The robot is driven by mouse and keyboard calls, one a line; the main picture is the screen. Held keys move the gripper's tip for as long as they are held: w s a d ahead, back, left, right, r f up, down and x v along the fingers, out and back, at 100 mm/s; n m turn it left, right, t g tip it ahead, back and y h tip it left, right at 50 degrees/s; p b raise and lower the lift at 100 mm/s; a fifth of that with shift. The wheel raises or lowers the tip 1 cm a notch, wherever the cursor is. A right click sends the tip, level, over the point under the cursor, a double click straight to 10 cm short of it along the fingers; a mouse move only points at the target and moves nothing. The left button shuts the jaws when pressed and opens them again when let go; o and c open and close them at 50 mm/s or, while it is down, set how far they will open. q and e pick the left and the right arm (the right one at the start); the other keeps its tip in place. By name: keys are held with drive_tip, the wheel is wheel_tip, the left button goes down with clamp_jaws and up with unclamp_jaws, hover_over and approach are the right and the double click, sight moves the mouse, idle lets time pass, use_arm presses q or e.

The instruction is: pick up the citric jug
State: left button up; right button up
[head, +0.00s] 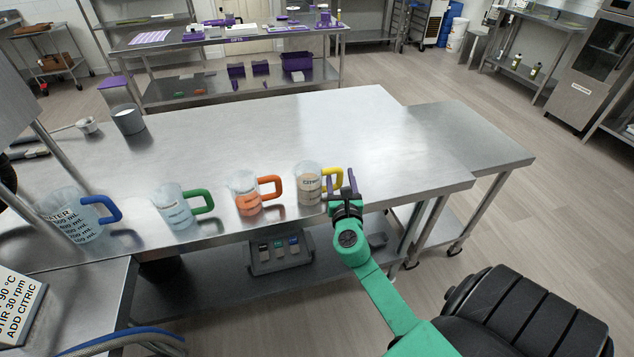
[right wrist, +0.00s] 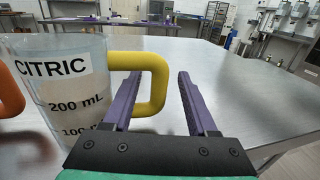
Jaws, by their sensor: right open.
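The citric jug (head: 308,188) is a clear measuring jug with a yellow handle on its right side. It stands upright on the steel table near the front edge. In the right wrist view the jug (right wrist: 68,88) is at the left, with its label and volume marks facing me. My right gripper (head: 341,183) is open and empty. Its purple fingers (right wrist: 158,98) point forward, and the yellow handle (right wrist: 156,85) shows at the left finger, partly behind it. I cannot tell whether finger and handle touch. My left gripper is not in view.
An orange-handled jug (head: 246,195), a green-handled jug (head: 176,208) and a blue-handled water jug (head: 80,215) stand in a row to the left. A grey container (head: 128,119) stands farther back. The steel table (head: 270,130) is clear behind and to the right.

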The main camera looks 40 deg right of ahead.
drive_tip(key=shift+s+a, duration=0.1)
clamp_jaws()
idle(1.2)
